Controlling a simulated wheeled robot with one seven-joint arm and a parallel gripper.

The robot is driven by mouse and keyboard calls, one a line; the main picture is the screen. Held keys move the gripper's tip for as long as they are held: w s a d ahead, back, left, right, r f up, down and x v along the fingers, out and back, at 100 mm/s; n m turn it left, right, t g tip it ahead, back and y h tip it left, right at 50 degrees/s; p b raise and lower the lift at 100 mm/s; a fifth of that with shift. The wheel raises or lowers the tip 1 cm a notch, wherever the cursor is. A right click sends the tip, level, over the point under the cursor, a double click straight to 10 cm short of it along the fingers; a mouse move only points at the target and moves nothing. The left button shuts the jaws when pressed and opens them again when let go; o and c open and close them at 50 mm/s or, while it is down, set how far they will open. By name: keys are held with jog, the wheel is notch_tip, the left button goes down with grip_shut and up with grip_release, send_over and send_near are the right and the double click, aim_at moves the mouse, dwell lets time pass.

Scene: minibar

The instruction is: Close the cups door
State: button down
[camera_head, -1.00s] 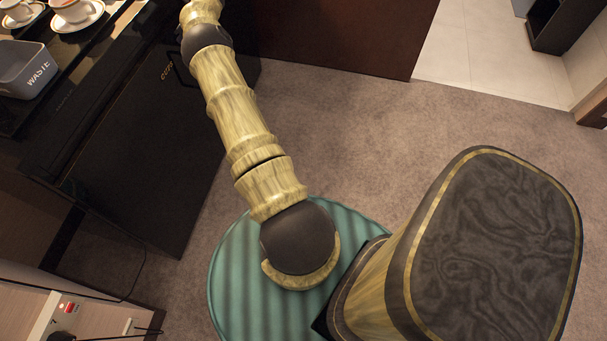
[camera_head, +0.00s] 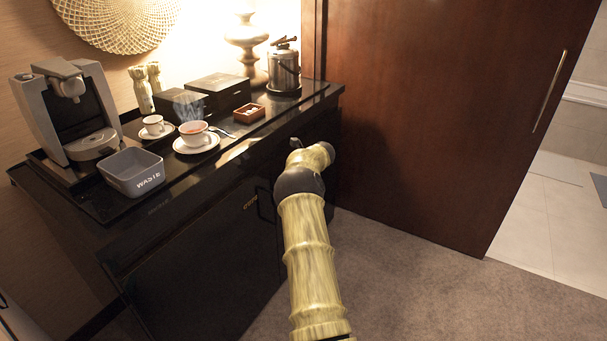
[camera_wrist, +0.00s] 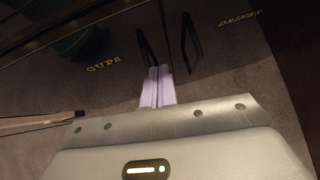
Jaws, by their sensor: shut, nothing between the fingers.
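The cups door (camera_head: 210,270) is the dark glossy front panel below the counter. Its gold label (camera_wrist: 103,67) and black handle (camera_wrist: 147,50) show in the wrist view. The drinks door (camera_wrist: 245,50) stands right beside it, with its own black handle (camera_wrist: 191,42). The two doors look nearly in line; I cannot tell whether a small gap stays at the cups door. My gripper (camera_wrist: 157,88) is shut and empty, its fingertips just below the two handles in the picture; contact is unclear. In the head view my gripper is hidden behind my arm.
The black counter (camera_head: 235,150) above carries a coffee machine (camera_head: 70,110), a grey waste bin (camera_head: 133,172), cups on saucers (camera_head: 195,137) and a metal kettle (camera_head: 284,68). A brown wooden panel (camera_head: 430,110) stands to the right. The carpet (camera_head: 400,270) in front is clear.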

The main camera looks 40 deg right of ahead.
jog(key=v, duration=0.7)
jog(key=shift+d, duration=0.4)
jog(key=shift+s, duration=0.1)
jog(key=w+a+r+m+t+h, duration=0.35)
jog(key=a+r+m, duration=0.25)
jog(key=r+m, duration=0.5)
jog(key=s+a+m+h, duration=0.2)
jog(key=s+a+m, duration=0.3)
jog(key=a+m, duration=0.45)
jog(key=s+a+f+m+g+y, duration=0.1)
jog(key=s+a+f+m+g, duration=0.2)
jog(key=s+a+m, duration=0.45)
jog(key=s+a+f+m+g+y, duration=0.1)
jog(key=s+a+f+m+g, duration=0.2)
jog(key=s+a+m, duration=0.7)
jog(key=s+a+f+m+g+y, duration=0.1)
jog(key=s+a+f+g, duration=0.3)
jog(key=s, duration=0.9)
notch_tip(320, 180, up, 22)
jog(key=a+p, duration=0.1)
jog(key=p, duration=2)
jog(key=shift+s+a+r+p, duration=0.2)
jog(key=shift+s+a+p, duration=0.05)
jog(key=shift+s+p, duration=0.1)
